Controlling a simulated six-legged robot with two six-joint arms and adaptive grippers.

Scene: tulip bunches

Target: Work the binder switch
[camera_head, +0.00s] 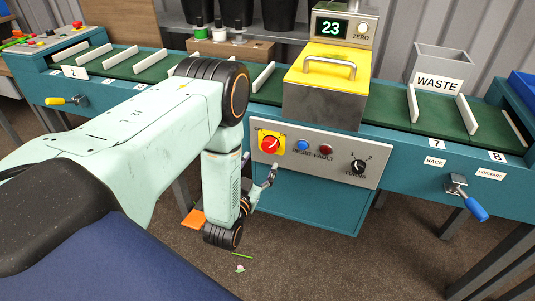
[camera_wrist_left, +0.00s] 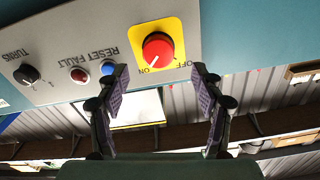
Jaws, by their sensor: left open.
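The binder's control panel (camera_head: 318,160) is a grey plate on the front of the teal bench. At its left is a red rotary switch (camera_head: 270,144) on a yellow plate; the switch also shows upside down in the left wrist view (camera_wrist_left: 157,50), with ON and OFF lettering beside it. My left gripper (camera_head: 260,164) is open and empty, just below and in front of the switch. In the left wrist view its two fingers (camera_wrist_left: 159,73) are spread on either side below the knob, not touching it. My right gripper is not in view.
A blue reset button (camera_head: 303,145), red fault lamp (camera_head: 326,149) and black turns knob (camera_head: 358,167) sit right of the switch. Above is the binder (camera_head: 323,96), its display reading 23. A blue-handled lever (camera_head: 468,198) juts from the bench at right.

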